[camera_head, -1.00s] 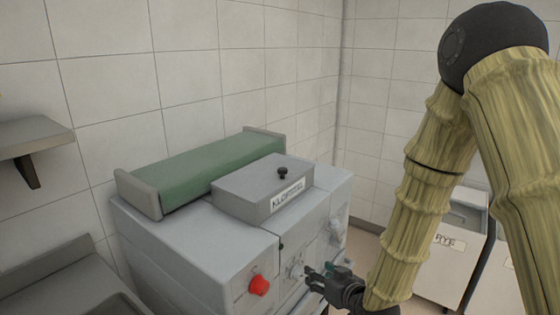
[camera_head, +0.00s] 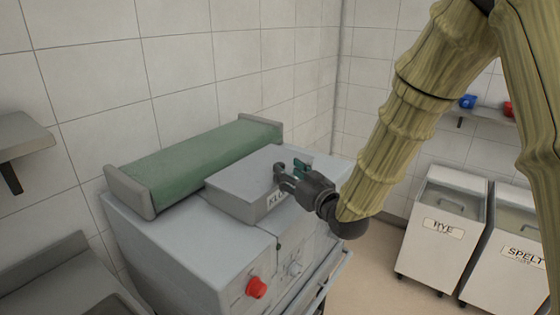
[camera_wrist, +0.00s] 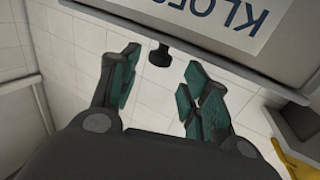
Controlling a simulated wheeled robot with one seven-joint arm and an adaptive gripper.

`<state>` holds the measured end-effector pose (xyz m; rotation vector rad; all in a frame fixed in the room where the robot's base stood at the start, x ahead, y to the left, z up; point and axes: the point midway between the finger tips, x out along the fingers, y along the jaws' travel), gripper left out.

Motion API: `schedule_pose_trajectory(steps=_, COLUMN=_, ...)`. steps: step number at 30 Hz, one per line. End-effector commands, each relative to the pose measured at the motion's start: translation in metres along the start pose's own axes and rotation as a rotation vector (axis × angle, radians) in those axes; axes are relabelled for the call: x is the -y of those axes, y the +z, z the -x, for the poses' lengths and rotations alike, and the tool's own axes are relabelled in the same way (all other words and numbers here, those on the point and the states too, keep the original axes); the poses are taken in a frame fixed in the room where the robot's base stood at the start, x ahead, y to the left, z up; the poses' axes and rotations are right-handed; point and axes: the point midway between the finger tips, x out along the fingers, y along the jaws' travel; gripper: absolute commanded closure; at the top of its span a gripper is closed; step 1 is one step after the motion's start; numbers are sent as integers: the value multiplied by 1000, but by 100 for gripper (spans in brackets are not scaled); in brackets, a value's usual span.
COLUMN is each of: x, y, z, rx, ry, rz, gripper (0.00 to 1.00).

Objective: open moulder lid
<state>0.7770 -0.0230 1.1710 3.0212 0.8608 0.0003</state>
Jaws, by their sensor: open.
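The moulder lid (camera_head: 235,185) is a flat grey box cover lying level on top of the grey moulder (camera_head: 190,250). Its front label is partly hidden behind my gripper, and the letters KLO show. The lid's dark knob (camera_head: 279,168) is at my fingertips; it also shows in the wrist view (camera_wrist: 159,56). My gripper (camera_head: 291,176) is open with teal finger pads. In the wrist view, the knob lies between and slightly beyond the two fingertips (camera_wrist: 163,65), with a visible gap on each side.
A green roller belt (camera_head: 200,155) runs along the moulder's back. A red button (camera_head: 256,287) is on its front. RYE (camera_head: 440,250) and SPELT (camera_head: 515,275) bins stand at right. A wall shelf (camera_head: 20,137) is at left. Floor shows between moulder and bins.

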Motion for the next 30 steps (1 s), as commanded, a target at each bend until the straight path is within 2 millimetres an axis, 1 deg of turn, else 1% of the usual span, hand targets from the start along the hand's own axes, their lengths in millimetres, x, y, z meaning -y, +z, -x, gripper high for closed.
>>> schedule_pose_trajectory(steps=1, x=0, y=-2, z=-9, rx=1, ry=0, rz=0, gripper=53)
schedule_pose_trajectory(steps=3, x=-1, y=-2, z=-19, rx=1, ry=1, rz=1, gripper=53)
schedule_pose_trajectory(steps=10, x=-2, y=-1, z=-46, rx=1, ry=3, rz=1, gripper=53)
schedule_pose_trajectory(steps=15, x=-3, y=0, z=-55, rx=2, ry=5, rz=0, gripper=53)
schedule_pose_trajectory(steps=24, x=-3, y=1, z=-56, rx=1, ry=5, rz=0, gripper=53)
schedule_pose_trajectory(steps=26, x=-3, y=1, z=-56, rx=1, ry=5, rz=0, gripper=62)
schedule_pose_trajectory(steps=30, x=-3, y=1, z=-56, rx=1, ry=5, rz=0, gripper=88)
